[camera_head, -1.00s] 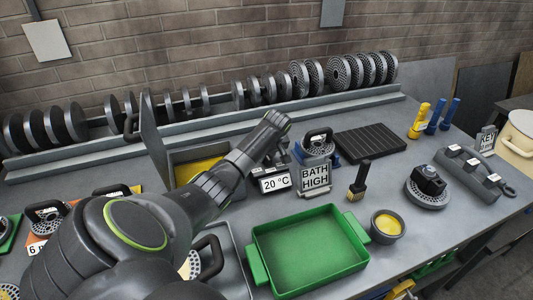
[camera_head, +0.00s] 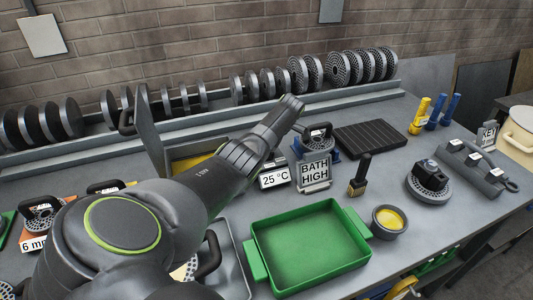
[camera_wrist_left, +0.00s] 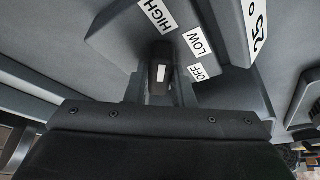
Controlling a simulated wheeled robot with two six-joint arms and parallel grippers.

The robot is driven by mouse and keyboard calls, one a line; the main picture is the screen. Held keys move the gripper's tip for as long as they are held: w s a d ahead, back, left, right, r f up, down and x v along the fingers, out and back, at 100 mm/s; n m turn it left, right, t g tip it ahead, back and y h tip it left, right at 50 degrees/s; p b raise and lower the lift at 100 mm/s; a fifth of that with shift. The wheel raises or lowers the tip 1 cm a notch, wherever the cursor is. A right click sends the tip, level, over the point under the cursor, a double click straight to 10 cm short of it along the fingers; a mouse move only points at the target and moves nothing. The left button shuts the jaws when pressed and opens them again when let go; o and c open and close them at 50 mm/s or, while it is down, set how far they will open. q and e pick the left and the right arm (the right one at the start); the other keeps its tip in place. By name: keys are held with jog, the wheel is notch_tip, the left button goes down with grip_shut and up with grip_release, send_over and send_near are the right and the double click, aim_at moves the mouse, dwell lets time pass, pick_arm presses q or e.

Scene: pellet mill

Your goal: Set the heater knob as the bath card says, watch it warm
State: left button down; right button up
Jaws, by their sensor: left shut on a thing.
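The heater knob (camera_wrist_left: 161,52), dark with a white mark, sits between the fingers of my left gripper (camera_wrist_left: 160,88), which is shut on it. Labels HIGH (camera_wrist_left: 158,14), LOW (camera_wrist_left: 197,41) and OFF (camera_wrist_left: 199,71) are on the heater housing beside it. I cannot tell for sure which label the knob points to. The bath card (camera_head: 315,172) reads BATH HIGH and stands upright. The temperature display (camera_head: 274,179) left of it reads 25 °C. In the head view my left arm hides the knob and gripper fingers. My right gripper is not in view.
An empty green tray (camera_head: 310,291) lies in front of the card. A brush (camera_head: 360,175) and a small bowl (camera_head: 388,221) of yellow material stand to its right. A dark ribbed mat (camera_head: 370,138) lies behind. Racked discs (camera_head: 298,75) line the back.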

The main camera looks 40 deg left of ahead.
pick_arm(q)
jog(key=shift+n+b, duration=0.35)
jog(key=shift+n, duration=0.25)
jog(key=shift+h, duration=0.3)
jog(key=shift+g, duration=0.3)
jog(key=c, duration=1.2)
grip_release()
jog(key=shift+c, duration=0.2)
jog(key=shift+w+r, duration=0.1)
jog(key=v, duration=1.7)
